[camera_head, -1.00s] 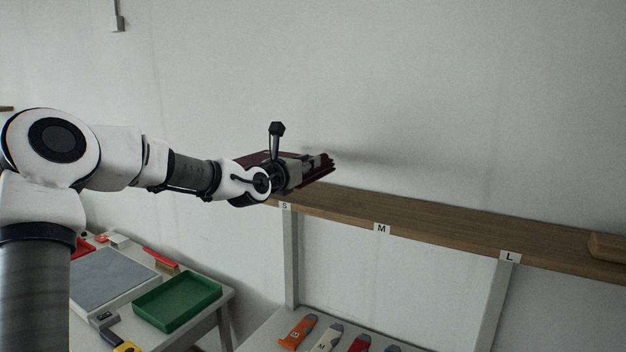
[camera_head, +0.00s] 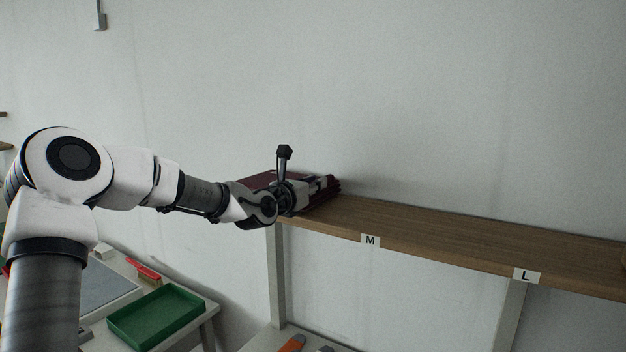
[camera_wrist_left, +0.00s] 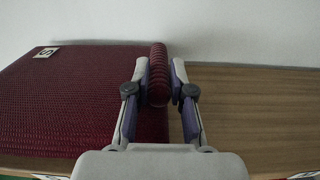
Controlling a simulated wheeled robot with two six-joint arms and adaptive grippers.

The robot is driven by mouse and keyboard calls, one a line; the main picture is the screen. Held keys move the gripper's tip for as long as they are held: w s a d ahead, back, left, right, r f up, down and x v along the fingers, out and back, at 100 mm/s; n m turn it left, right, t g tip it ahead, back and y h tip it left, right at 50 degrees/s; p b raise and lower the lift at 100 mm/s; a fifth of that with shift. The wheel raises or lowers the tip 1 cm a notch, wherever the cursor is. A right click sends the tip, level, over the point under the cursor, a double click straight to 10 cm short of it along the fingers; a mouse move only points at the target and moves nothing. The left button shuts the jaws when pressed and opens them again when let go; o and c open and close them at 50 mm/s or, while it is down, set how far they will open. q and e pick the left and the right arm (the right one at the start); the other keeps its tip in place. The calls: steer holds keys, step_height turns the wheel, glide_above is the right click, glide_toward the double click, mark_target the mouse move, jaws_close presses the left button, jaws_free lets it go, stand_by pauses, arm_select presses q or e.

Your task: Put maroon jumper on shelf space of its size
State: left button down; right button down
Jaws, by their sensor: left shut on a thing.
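The maroon jumper (camera_wrist_left: 75,100) is folded, with a pale tag marked S at its far left corner in the left wrist view. My left gripper (camera_wrist_left: 159,82) is shut on the jumper's rounded right edge, one finger on each side. In the head view the jumper (camera_head: 327,186) is partly hidden behind my left gripper (camera_head: 308,190), at the left end of the wooden shelf (camera_head: 440,232). It lies level on or just above the board; I cannot tell which. The M label (camera_head: 370,241) and L label (camera_head: 526,276) are on the shelf's front edge. My right gripper is not in view.
The shelf right of the jumper is bare up to a block-like object at the far right edge. A green tray (camera_head: 156,314) and a red-handled item (camera_head: 143,270) are on a table at lower left. The wall (camera_head: 440,100) stands close behind the shelf.

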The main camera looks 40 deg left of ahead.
arm_select(q)
steer(key=shift+s+d+r, duration=0.1)
steer(key=shift+s+r, duration=0.3)
steer(key=shift+s, duration=0.4)
steer(key=shift+w+f, duration=0.5)
steer(key=shift+f, duration=0.05)
steer(key=shift+s+f+b, duration=0.15)
steer(key=shift+s+b, duration=0.15)
steer(key=shift+b, duration=0.1)
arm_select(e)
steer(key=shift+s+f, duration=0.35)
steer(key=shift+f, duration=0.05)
arm_select(q)
steer(key=c, duration=0.9)
jaws_free()
steer(key=shift+w, duration=0.1)
steer(key=shift+c, duration=0.2)
step_height(320, 180, up, 10)
steer(key=shift+r, duration=0.1)
steer(key=shift+w, duration=0.1)
